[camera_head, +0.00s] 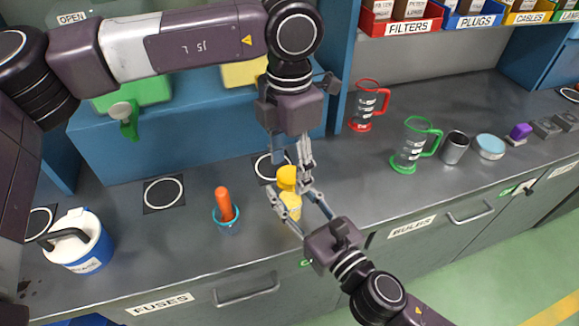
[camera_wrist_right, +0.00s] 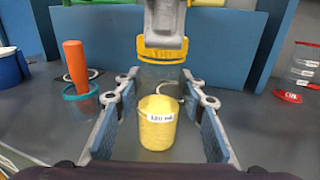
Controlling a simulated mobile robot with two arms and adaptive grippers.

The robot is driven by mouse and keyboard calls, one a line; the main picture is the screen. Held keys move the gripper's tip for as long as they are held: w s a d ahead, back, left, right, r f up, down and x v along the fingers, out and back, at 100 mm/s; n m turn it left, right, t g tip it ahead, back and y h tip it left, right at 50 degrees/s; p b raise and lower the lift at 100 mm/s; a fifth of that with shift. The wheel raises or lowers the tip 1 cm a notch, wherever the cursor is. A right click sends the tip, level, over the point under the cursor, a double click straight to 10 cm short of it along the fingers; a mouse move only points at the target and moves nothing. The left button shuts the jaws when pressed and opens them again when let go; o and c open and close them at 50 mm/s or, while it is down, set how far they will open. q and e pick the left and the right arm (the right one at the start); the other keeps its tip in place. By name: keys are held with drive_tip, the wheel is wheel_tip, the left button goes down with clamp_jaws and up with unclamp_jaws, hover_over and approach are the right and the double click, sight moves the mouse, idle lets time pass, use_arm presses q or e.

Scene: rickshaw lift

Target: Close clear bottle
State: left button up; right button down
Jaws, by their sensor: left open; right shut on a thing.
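The clear bottle (camera_wrist_right: 158,122) stands upright on the grey counter, with yellow contents and a "120 ml" label. It also shows in the head view (camera_head: 291,206). A yellow ring-shaped piece (camera_wrist_right: 162,50) is at its top, also visible in the head view (camera_head: 287,176). I cannot tell whether it is a lid or the rim. My right gripper (camera_head: 290,195) is shut on the bottle, one finger on each side. My left gripper (camera_head: 293,164) points down from above, open, its fingertips close to the yellow top. Contact there is unclear.
A blue-rimmed cup (camera_head: 227,221) with an orange handle stands left of the bottle. A blue-and-white jug (camera_head: 85,250) is at far left. Red (camera_head: 366,108) and green (camera_head: 411,148) measuring jugs and a grey cup (camera_head: 454,148) stand to the right. A blue shelf box (camera_head: 170,135) is behind.

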use_arm(q)
wheel_tip(320, 180, up, 11)
idle(0.3)
drive_tip(key=shift+r, duration=0.1)
use_arm(e)
drive_tip(key=c, duration=1.2)
unclamp_jaws()
drive_tip(key=shift+o, duration=0.2)
drive_tip(key=v, duration=1.2)
